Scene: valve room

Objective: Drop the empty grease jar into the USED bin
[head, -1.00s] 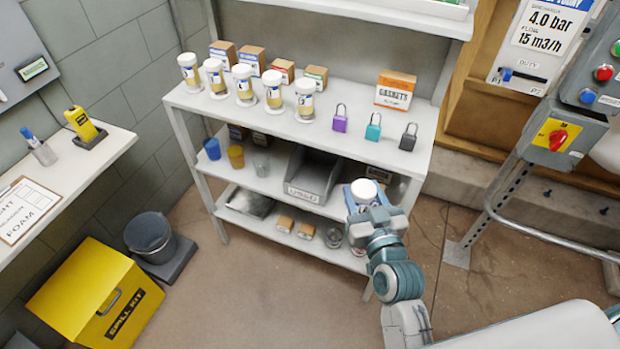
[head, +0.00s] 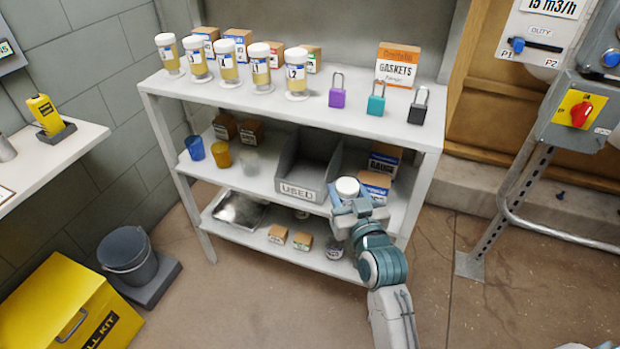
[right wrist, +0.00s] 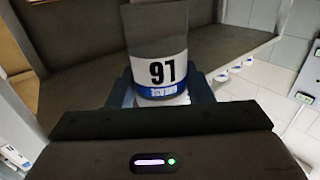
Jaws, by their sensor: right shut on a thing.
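The jar (head: 347,188) has a white lid and stands roughly upright in my right gripper (head: 346,207), which is shut on it. In the right wrist view the jar (right wrist: 157,50) looks clear and empty, with a white label reading about "97" and a blue band. The grey USED bin (head: 299,191) sits on the middle shelf, open at the top, and no contents show in it. My right gripper and the jar are in front of the shelf, just right of the bin. My left gripper is not in view.
Boxes (head: 374,184) stand right of the bin, behind the jar. A faint clear cup (head: 248,161), an orange cup (head: 221,154) and a blue cup (head: 195,148) stand left of it. Filled jars (head: 297,79) and padlocks (head: 376,99) line the top shelf (head: 270,107) above.

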